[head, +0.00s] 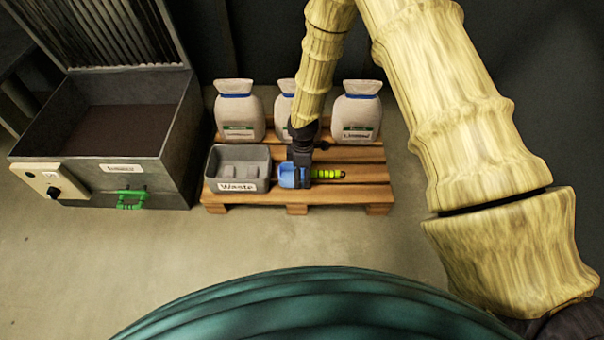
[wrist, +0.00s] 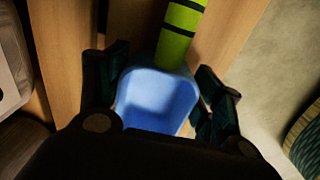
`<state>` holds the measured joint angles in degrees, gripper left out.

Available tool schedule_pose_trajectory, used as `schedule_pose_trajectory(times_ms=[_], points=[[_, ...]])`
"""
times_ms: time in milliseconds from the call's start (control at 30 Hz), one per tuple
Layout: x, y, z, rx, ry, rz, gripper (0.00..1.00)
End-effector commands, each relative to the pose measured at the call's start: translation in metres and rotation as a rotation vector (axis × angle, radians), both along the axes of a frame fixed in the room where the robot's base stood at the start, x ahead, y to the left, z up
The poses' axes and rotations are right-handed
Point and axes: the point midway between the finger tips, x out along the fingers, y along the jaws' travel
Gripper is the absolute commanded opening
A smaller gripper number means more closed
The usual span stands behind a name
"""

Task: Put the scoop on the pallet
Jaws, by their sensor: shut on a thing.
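The scoop has a blue bowl (head: 287,177) and a bright green handle with black bands (head: 328,173). It is over the front right half of the wooden pallet (head: 362,194), just right of the grey waste bin; I cannot tell whether it touches the slats. My gripper (head: 299,178) reaches down from above and is shut on the scoop. In the wrist view, the blue bowl (wrist: 155,98) lies between my dark fingers (wrist: 160,85), and the green handle (wrist: 183,30) points to the top. My gripper hides part of the scoop in the head view.
The waste bin (head: 237,186) stands on the pallet's front left with grey blocks inside. Several white sacks (head: 357,112) line the pallet's back. A grey metal machine (head: 120,178) with a green handle stands at left. The floor in front is clear.

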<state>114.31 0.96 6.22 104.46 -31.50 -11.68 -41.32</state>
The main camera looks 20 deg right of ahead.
Motion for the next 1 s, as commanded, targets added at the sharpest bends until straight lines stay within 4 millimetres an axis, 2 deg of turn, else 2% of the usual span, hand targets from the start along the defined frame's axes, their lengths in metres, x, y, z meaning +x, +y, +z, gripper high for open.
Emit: schedule_pose_trajectory(times_ms=[100, 133, 233, 733, 1000], points=[[0.000, 0.000, -0.002, 0.000, 0.000, 0.000, 0.40], [0.000, 0.000, -0.002, 0.000, 0.000, 0.000, 0.70], [0.000, 0.000, -0.002, 0.000, 0.000, 0.000, 0.88], [0.000, 0.000, 0.000, 0.000, 0.000, 0.000, 0.88], [0.000, 0.000, 0.029, 0.001, -0.001, 0.000, 0.88]])
